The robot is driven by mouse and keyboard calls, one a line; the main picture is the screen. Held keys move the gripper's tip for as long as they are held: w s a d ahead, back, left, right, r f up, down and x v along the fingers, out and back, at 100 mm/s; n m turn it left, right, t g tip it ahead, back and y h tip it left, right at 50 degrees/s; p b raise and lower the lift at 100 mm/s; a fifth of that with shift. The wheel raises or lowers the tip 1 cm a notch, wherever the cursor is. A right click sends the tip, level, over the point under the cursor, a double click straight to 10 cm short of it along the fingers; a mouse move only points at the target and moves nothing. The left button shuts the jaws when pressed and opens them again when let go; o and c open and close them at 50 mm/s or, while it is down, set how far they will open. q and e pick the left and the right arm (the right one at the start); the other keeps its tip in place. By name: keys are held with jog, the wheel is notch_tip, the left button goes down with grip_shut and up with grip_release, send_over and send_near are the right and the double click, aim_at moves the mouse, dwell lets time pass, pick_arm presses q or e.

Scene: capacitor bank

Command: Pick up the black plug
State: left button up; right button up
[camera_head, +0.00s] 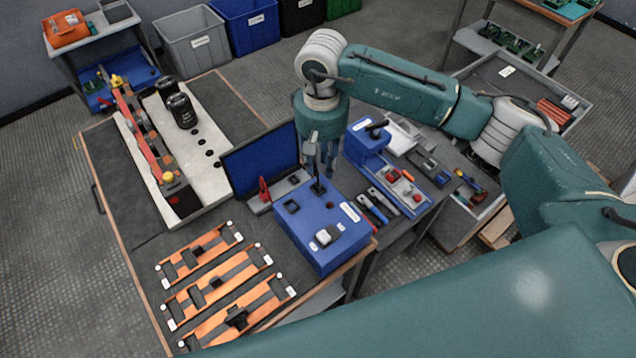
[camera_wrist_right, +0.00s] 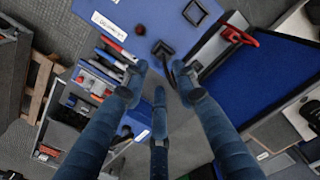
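A black plug (camera_head: 318,187) stands at the back edge of the blue box (camera_head: 322,262), directly below my right gripper (camera_head: 321,165). Its upper part is partly hidden by the fingers in the head view. In the right wrist view a dark upright piece, seemingly the plug (camera_wrist_right: 179,70), shows close to the right-hand finger. The three fingers of my right gripper (camera_wrist_right: 160,84) are spread apart with nothing clamped between them. I cannot tell whether a finger touches the plug. My left gripper is not in view.
The box top also carries a black square socket (camera_head: 291,206) and a grey-white connector (camera_head: 327,236). Tools (camera_head: 378,206) and a second blue box (camera_head: 367,150) lie right. Orange racks (camera_head: 222,287) lie front left.

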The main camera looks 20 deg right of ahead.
aim_at(318, 180)
jog(key=f+p, duration=0.1)
jog(key=f, duration=0.1)
jog(key=a+f+p, duration=0.1)
jog(key=f, duration=0.1)
jog(key=shift+s+f, duration=0.15)
jog(key=shift+s, duration=0.05)
jog(key=shift+d+f, duration=0.1)
jog(key=shift+f, duration=0.35)
jog(key=shift+c, duration=0.5)
grip_shut()
jog(key=shift+w, duration=0.1)
